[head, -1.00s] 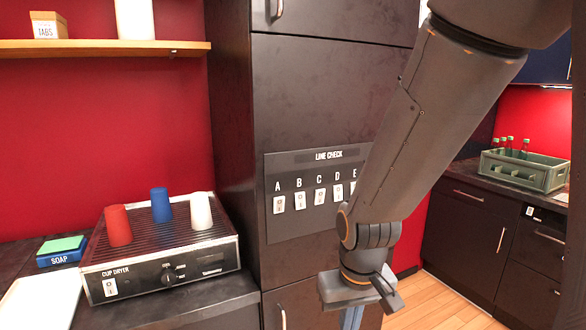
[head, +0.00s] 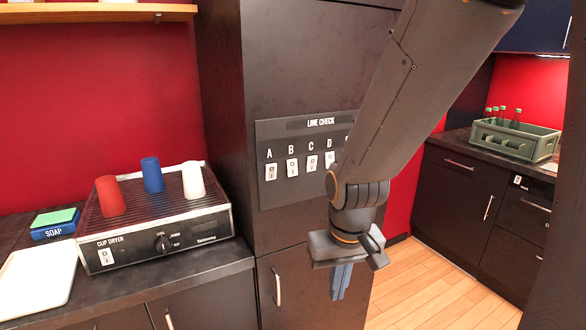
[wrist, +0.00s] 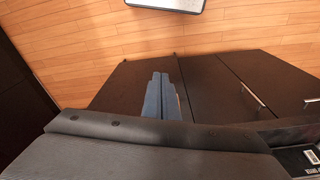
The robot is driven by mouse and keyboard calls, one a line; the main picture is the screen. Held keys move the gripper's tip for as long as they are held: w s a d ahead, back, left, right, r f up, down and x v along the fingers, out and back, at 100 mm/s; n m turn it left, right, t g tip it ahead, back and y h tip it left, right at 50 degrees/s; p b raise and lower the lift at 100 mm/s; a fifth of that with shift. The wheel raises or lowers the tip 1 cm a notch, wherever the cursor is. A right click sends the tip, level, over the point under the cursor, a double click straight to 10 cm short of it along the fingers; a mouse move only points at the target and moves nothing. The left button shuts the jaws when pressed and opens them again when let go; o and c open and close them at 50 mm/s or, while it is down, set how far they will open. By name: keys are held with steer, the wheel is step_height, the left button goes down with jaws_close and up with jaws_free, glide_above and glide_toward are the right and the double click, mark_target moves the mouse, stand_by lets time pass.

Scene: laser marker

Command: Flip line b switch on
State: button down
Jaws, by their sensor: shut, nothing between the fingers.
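The line check panel (head: 309,190) is a dark plate on the tall dark cabinet, with a row of white rocker switches under letters. The line B switch (head: 292,168) is a small white rocker between those of A and C; its position is too small to tell. The E end of the row is hidden behind my arm. My gripper (head: 340,282) points down, below and right of the panel and apart from it. Its blue fingers are shut and empty, and they show in the wrist view (wrist: 159,96) above the floor.
A green bottle crate (head: 515,140) stands on the right counter. Wooden floor (head: 410,285) is clear on the right.

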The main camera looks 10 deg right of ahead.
mark_target(294, 168)
steer(key=w+a+r+m+t+h, duration=0.1)
steer(key=w+r+m, duration=0.3)
steer(key=r, duration=0.5)
steer(key=w+a+r+m+t+h+b, duration=0.1)
steer(key=w+r+m, duration=0.3)
steer(key=r, duration=0.4)
steer(key=w+a+r+m+t+b, duration=0.1)
steer(key=w+a+r+m+t, duration=0.1)
steer(key=r, duration=0.7)
steer(key=w+a+m, duration=0.1)
steer(key=w+m, duration=0.1)
steer(key=m, duration=0.1)
steer(key=shift+w+a+r+m+t+h, duration=0.25)
steer(key=shift+w+r+m+t+h, duration=0.05)
steer(key=shift+w+m+h, duration=0.1)
steer(key=shift+f, duration=0.15)
steer(key=p+x, duration=0.1)
steer(key=x, duration=0.2)
steer(key=w+p+x, duration=0.1)
steer(key=x, duration=0.3)
steer(key=a+p+x, duration=0.1)
steer(key=p+x, duration=0.1)
steer(key=x, duration=0.2)
steer(key=shift+w+r, duration=0.35)
steer(key=shift+w, duration=0.05)
steer(key=shift+w+a+f+p, duration=0.15)
steer(key=shift+w+p, duration=0.2)
steer(key=shift+w, duration=0.35)
steer(key=shift+f+b, duration=0.1)
steer(key=shift+b, duration=0.2)
